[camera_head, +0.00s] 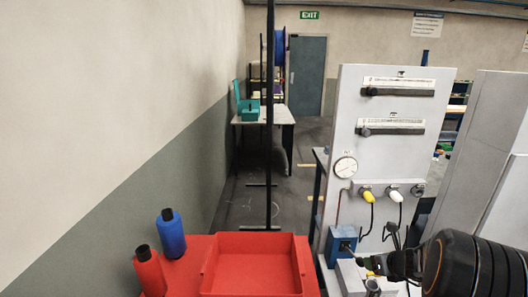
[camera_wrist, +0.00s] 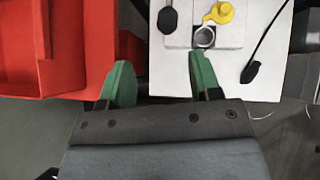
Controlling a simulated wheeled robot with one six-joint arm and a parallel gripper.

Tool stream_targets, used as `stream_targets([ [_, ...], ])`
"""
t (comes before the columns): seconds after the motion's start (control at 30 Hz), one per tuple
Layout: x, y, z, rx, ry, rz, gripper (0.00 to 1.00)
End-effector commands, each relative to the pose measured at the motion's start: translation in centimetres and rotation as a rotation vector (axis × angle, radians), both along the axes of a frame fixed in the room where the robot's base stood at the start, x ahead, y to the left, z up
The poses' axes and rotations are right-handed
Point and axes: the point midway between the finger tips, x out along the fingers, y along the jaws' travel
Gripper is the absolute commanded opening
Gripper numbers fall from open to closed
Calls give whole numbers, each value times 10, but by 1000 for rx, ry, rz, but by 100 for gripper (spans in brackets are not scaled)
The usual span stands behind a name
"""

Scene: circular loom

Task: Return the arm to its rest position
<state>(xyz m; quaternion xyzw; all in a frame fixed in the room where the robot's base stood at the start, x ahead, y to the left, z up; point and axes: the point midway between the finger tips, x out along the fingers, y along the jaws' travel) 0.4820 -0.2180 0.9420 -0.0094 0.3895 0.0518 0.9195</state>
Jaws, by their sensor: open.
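My gripper (camera_wrist: 162,78) shows two green fingers spread apart in the wrist view, with nothing between them. The wrist view looks down past them at a white surface (camera_wrist: 170,86) with a grey round port (camera_wrist: 204,37) and a yellow cap (camera_wrist: 219,13) beside it. In the head view my arm comes in from the lower right, and my gripper (camera_head: 372,263) is in front of the lower part of the white machine panel (camera_head: 385,145), near a blue box (camera_head: 342,242). The fingertips are small and partly unclear there.
A red tray (camera_head: 252,235) stands left of the machine, with a blue bottle (camera_head: 171,233) and a red bottle (camera_head: 149,271) beside it. The panel carries a gauge (camera_head: 345,167) and cabled yellow (camera_head: 368,197) and white (camera_head: 395,196) plugs. A dark upright post (camera_head: 269,130) rises behind the tray.

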Motion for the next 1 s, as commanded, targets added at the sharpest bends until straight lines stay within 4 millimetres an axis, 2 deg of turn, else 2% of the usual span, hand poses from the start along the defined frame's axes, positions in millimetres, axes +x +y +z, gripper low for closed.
stream_targets([
  [0.07,-15,16,-11,-129,34,238,58],
  [0.17,-39,48,-7,-354,47,664,58],
  [0.3,-81,108,13,-698,14,1368,58],
  [0.4,-117,143,31,-938,-20,1872,58],
  [0.5,-147,165,48,-1134,-40,2262,58],
  [0.6,-166,178,63,-1289,-37,2494,58],
  [0.7,-176,190,77,-1416,-31,2591,58],
  [0.9,-180,214,98,-1583,-100,2612,58],
  [1.0,-180,220,101,-1605,-119,2619,58],
])
